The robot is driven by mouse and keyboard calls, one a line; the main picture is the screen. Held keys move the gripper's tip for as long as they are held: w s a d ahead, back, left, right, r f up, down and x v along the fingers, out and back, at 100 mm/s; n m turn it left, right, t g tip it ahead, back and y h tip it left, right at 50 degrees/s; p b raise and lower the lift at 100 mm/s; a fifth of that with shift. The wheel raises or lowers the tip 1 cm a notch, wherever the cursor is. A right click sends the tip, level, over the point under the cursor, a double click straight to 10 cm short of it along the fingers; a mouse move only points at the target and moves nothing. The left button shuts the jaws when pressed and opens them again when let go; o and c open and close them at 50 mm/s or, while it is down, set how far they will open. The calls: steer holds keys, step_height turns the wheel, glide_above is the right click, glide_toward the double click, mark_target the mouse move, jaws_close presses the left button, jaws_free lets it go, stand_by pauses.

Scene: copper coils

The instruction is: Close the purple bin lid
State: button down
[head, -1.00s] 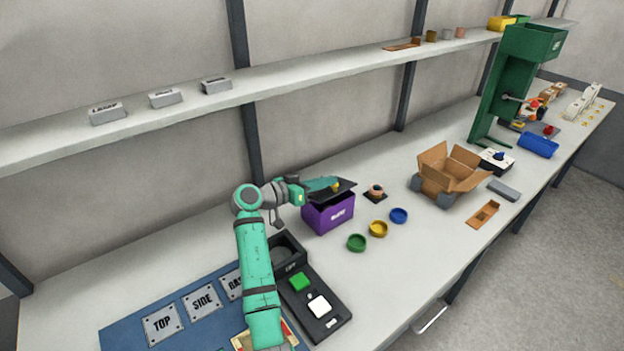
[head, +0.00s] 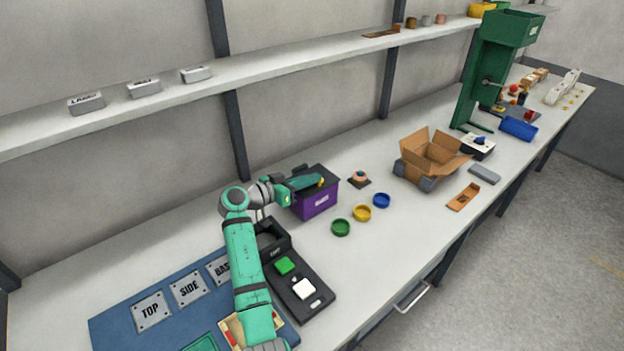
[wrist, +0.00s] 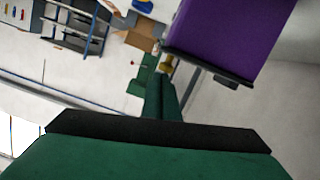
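The purple bin (head: 316,203) stands on the bench, with a pale label on its front. Its dark lid (head: 322,170) lies about level across the top in the head view, partly hidden by my gripper. In the wrist view the bin's purple wall (wrist: 232,30) is at the upper right, with a dark edge (wrist: 205,67) running along it and no clear gap. My gripper (head: 320,181) is over the lid, fingers pointing right. Its fingers lie side by side in the wrist view (wrist: 163,85), with nothing seen between them. Contact with the lid cannot be told.
Green (head: 341,228), yellow (head: 362,213) and blue (head: 381,200) round dishes sit in front of the bin. An open cardboard box (head: 430,160) stands to the right. A shelf (head: 250,72) runs above.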

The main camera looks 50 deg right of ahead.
steer(key=shift+f, duration=0.15)
steer(key=v, duration=1.1)
